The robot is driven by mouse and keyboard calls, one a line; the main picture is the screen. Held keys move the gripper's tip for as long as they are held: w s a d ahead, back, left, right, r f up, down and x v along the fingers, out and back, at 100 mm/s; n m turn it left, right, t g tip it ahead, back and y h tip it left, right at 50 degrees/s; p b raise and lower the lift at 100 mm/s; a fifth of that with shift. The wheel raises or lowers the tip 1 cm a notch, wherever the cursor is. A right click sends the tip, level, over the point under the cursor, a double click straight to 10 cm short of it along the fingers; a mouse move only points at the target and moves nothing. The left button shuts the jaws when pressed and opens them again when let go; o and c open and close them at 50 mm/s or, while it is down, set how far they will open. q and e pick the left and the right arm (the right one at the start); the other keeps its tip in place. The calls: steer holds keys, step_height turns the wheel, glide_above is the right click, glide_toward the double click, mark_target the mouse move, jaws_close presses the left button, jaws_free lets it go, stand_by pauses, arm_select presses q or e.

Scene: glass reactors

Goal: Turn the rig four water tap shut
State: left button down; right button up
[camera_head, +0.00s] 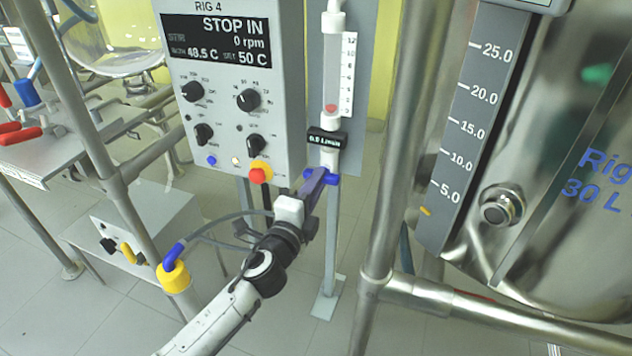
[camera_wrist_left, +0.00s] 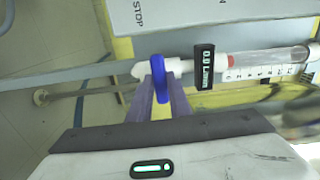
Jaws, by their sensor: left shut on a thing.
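The water tap has a blue handle (camera_head: 325,177) on the white pipe under the flow tube (camera_head: 335,75), beside the rig 4 control box. My left gripper (camera_head: 318,182) reaches it from below and is shut on the blue handle. In the left wrist view the blue handle (camera_wrist_left: 159,79) lies between the two fingers and crosses the white pipe. A small black display (camera_head: 327,138) above the tap reads 0.0 L/min. The red float (camera_head: 331,107) sits at the bottom of the tube. My right gripper is not in view.
The rig 4 control box (camera_head: 235,80) with knobs and a red stop button (camera_head: 258,175) stands left of the tap. A metal frame post (camera_head: 395,150) and a large steel vessel (camera_head: 570,190) stand to the right. A yellow-capped fitting (camera_head: 173,276) is at lower left.

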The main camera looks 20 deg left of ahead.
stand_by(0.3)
arm_select(q)
steer(key=c, duration=1.6)
jaws_free()
steer(key=shift+c, duration=0.2)
steer(key=shift+s, duration=0.1)
steer(key=s, duration=1)
steer(key=shift+a, duration=0.2)
steer(key=shift+s+f, duration=0.1)
